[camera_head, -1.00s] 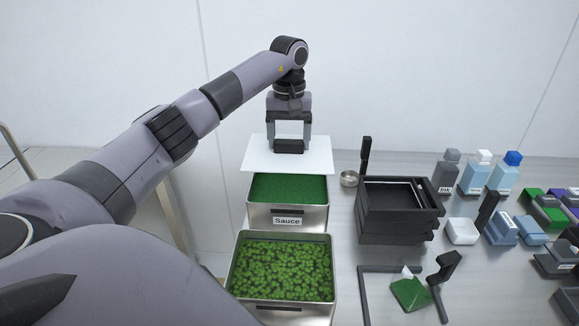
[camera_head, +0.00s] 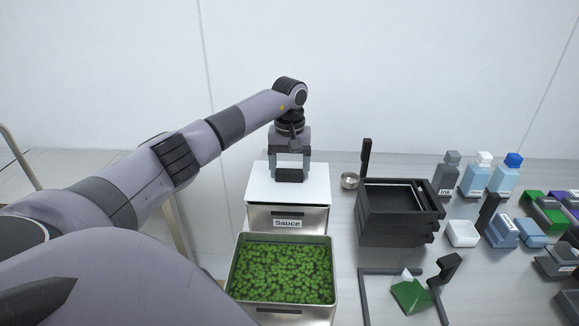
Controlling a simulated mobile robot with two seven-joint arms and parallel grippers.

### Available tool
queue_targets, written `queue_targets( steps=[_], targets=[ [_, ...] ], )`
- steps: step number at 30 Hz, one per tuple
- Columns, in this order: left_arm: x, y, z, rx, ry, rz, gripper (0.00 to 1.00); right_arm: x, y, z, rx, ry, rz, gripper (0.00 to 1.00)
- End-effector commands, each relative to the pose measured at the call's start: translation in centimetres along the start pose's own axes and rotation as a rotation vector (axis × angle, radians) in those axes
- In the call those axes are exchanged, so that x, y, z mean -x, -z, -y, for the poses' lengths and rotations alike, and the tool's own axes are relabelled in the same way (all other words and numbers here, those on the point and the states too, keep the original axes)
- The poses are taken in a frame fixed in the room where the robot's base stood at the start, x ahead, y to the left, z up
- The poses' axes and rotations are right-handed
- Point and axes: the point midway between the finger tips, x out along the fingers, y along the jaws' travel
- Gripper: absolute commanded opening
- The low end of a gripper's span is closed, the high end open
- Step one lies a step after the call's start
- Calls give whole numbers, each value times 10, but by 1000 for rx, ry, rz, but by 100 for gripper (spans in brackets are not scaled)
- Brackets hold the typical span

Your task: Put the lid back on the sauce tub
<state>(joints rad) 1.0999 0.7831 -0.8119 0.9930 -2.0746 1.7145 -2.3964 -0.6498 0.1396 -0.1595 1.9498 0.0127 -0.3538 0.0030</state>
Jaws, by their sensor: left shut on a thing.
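The sauce tub (camera_head: 310,216) is a steel container with a "Sauce" label on its front, standing at the back left of the table. The flat white lid (camera_head: 310,194) lies level over the tub's top and hides the green contents. I cannot tell whether it is fully seated. My left gripper (camera_head: 289,176) points down at the middle of the lid, shut on the lid's dark handle (camera_head: 289,175). My right gripper is not in view.
An open steel tub (camera_head: 331,270) of green pieces stands in front. To the right are a black tray stack (camera_head: 398,232), a small metal cup (camera_head: 349,180) and several bottles (camera_head: 503,176). A green-and-white item (camera_head: 410,295) lies near the front. A wall is behind.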

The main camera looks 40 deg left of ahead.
Motion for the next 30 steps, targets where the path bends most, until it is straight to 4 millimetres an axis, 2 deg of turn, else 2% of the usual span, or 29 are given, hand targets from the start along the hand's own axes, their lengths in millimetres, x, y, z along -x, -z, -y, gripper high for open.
queue_targets(
  steps=[11, 12, 14, 23, 27, 30],
  targets=[
    [-9, 0, 0, 1, -1, 0, 40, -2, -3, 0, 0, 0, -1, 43],
    [-9, 0, 0, 1, 0, 0, 84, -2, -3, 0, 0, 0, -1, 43],
    [-9, 0, 0, 1, 0, 0, 99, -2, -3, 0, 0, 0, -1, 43],
    [-7, 0, 0, 1, -1, 0, 99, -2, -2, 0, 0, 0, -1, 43],
    [8, 0, 0, 0, -2, -1, 99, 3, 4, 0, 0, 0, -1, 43],
    [25, 1, 0, 1, -3, -5, 99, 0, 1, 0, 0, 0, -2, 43]
  ],
)
